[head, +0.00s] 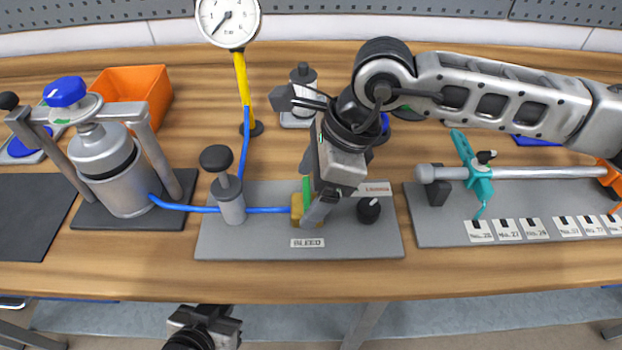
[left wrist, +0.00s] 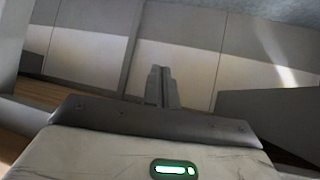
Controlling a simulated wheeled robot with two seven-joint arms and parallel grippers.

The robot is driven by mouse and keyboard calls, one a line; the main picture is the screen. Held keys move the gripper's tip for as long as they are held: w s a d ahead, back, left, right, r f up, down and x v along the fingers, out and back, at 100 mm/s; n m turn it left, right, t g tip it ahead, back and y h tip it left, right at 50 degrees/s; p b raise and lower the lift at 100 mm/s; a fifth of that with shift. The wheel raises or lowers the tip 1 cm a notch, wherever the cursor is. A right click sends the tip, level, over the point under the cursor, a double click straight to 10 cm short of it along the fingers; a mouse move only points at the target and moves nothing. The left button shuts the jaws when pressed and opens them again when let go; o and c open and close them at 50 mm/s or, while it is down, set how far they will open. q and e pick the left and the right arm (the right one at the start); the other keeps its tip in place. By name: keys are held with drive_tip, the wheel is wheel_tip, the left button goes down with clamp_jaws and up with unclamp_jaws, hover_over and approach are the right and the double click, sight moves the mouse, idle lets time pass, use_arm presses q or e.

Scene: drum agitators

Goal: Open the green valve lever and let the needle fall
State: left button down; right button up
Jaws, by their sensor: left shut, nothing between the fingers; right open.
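The green valve lever (head: 307,188) stands up from a brass valve body (head: 297,207) on the grey plate with the BLEED label (head: 307,243). My right gripper (head: 312,215) is open and reaches down at the valve, just right of the lever. It partly hides the valve and lever, and I cannot tell whether a finger touches the lever. The gauge (head: 228,20) stands on a yellow post behind the plate, its dark needle pointing to the lower left. My left gripper (left wrist: 162,85) is shut and empty, low in front of the table; its wrist shows at the bottom of the head view.
A blue hose (head: 262,211) runs to the valve from a black-knobbed cylinder (head: 229,200) and a clamped metal vessel (head: 112,170). A black knob (head: 368,210) sits right of my right gripper. A rail with a teal clamp (head: 478,180) is further right. The front table strip is clear.

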drive_tip(key=shift+c, duration=0.7)
use_arm(q)
drive_tip(key=shift+w+r, duration=0.15)
drive_tip(key=shift+w, duration=0.2)
use_arm(e)
drive_tip(key=c, duration=0.9)
drive_tip(key=shift+o, duration=0.2)
